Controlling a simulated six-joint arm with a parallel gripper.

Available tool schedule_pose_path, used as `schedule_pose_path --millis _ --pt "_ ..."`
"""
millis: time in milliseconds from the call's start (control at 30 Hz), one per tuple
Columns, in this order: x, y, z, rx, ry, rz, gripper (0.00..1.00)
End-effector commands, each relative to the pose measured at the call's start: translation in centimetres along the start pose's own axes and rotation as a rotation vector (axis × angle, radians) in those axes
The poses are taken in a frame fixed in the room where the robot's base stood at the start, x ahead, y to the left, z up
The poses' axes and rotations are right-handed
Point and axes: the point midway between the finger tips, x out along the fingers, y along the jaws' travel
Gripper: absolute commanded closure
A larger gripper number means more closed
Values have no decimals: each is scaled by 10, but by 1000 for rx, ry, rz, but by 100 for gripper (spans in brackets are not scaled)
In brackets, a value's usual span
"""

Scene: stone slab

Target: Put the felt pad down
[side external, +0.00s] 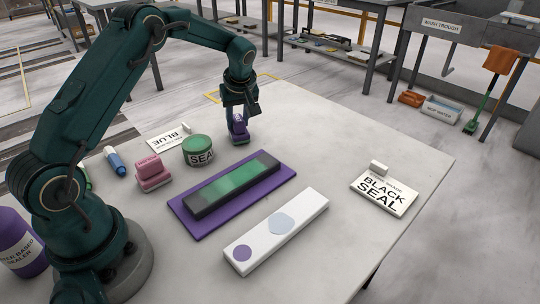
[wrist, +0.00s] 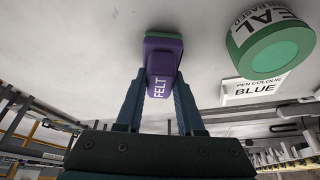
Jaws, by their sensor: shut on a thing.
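The felt pad (side external: 239,137) is a purple block marked FELT, with a paler grey-green layer along one side. It also shows in the wrist view (wrist: 163,60), between my two fingers. My gripper (side external: 239,117) is shut on it, above the far part of the stone slab (side external: 330,145). The pad's bottom is at or very close to the slab; I cannot tell whether it touches. My fingers cover part of its upper portion.
A green-lidded SEAL tin (side external: 198,151), BLUE card (side external: 168,139) and pink block (side external: 152,172) stand left. A dark, green-topped bar lies on a purple mat (side external: 277,183) in front. A white bar (side external: 300,210) and BLACK SEAL card (side external: 384,192) lie right. Slab behind them is clear.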

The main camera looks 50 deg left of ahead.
Motion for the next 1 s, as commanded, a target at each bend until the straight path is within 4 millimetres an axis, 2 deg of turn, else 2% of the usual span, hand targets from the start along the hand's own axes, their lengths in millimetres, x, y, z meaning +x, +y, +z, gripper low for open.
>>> schedule_pose_path --millis 100,133,167,200,500,633,767,1000 --pt "3 0 1 0 0 0 100" --pt "3 0 1 0 0 0 52" --pt "3 0 1 0 0 0 40" --pt "3 0 1 0 0 0 33" --pt "2 0 1 0 0 0 33" --pt "-7 1 -1 1 2 2 33" --pt "-30 1 -1 1 3 5 33" --pt "-81 1 -1 -1 5 5 33"
